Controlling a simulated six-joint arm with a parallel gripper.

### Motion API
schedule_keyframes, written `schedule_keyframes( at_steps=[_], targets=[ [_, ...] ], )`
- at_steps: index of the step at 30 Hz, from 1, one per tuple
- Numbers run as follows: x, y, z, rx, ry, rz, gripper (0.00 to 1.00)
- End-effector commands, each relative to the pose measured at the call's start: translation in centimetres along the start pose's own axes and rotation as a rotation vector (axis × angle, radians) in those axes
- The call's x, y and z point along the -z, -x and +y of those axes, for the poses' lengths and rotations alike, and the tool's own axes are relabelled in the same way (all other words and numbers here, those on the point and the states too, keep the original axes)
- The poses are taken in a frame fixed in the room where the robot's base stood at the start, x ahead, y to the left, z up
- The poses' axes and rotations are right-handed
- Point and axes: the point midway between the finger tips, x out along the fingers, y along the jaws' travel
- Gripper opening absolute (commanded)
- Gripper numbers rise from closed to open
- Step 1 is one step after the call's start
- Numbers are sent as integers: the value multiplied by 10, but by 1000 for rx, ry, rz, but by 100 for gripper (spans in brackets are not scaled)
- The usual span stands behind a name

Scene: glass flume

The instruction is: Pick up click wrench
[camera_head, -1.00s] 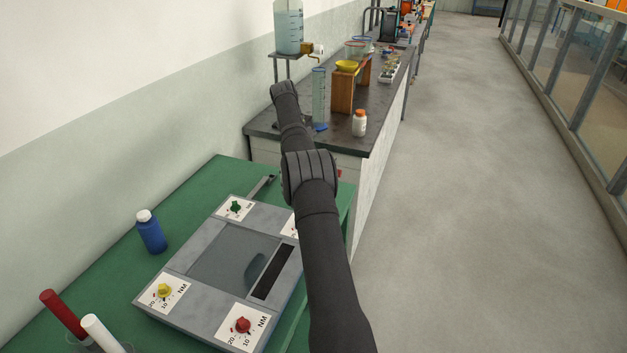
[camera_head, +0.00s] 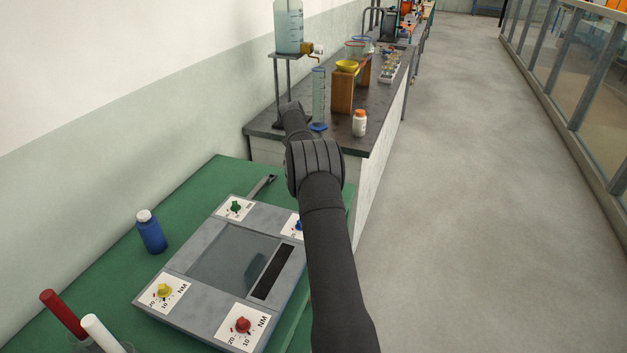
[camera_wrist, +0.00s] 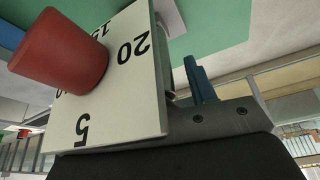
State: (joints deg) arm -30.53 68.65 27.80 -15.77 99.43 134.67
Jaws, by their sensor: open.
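No click wrench shows clearly. A thin grey bar (camera_head: 262,185) lies behind the far edge of the torque tester (camera_head: 207,305) on the green table; I cannot tell whether it is the wrench. The tester is a grey box with a dark glass panel and coloured dials at its corners. In the head view my gripper is hidden behind my dark arm. In the wrist view, what seems to be part of my gripper (camera_wrist: 205,95) shows as a metal piece with a blue tip. A red knob (camera_wrist: 62,50) on a white numbered dial plate (camera_wrist: 140,85) fills the left side, very near the camera.
A blue bottle with a white cap (camera_head: 151,232) stands left of the tester. Red and white rods (camera_head: 65,314) stand at the front left. Beyond the green table (camera_head: 190,200), a dark bench holds a measuring cylinder (camera_head: 319,95) and a white bottle (camera_head: 360,123). The right floor is clear.

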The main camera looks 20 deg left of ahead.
Motion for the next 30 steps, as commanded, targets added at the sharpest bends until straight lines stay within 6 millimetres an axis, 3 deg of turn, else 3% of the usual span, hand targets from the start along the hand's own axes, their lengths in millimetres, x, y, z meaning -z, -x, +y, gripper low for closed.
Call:
schedule_keyframes(
  at_steps=[1,9,30],
  targets=[
    [0,0,0,0,0,0,49],
    [0,0,0,0,0,0,0],
    [-2,1,2,-2,5,-2,0]
  ],
)
